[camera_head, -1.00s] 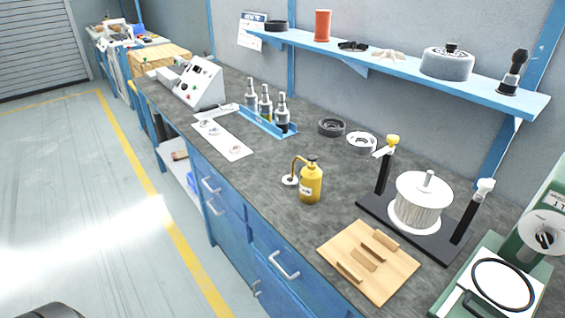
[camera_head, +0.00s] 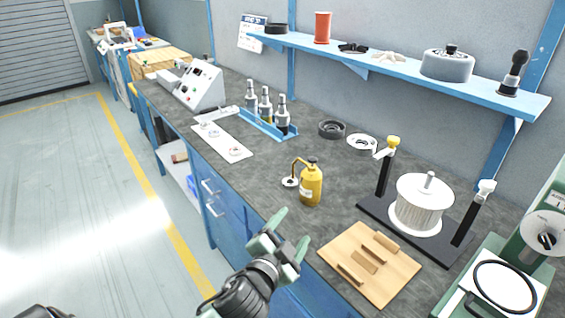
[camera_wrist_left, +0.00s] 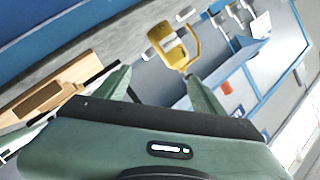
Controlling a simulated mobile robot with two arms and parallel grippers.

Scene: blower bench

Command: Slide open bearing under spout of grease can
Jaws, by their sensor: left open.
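The yellow grease can (camera_head: 311,187) stands upright on the bench, its spout bent over to the left. A small pale disc (camera_head: 290,182) lies on the bench below the spout tip; I cannot tell whether it is a bearing or a pad. Small rings, perhaps bearings (camera_head: 235,151), lie on a white strip farther left. My left gripper (camera_head: 290,233) is open and empty, in front of the can near the bench's front edge. In the left wrist view the can (camera_wrist_left: 168,46) shows beyond and between the open fingers. My right gripper is not in view.
A wooden board with slats (camera_head: 370,262) lies right of my left gripper. A winding stand with a white spool (camera_head: 421,205) is behind it. A blue tray of bottles (camera_head: 268,122) stands beyond the white strip. The bench between strip and can is clear.

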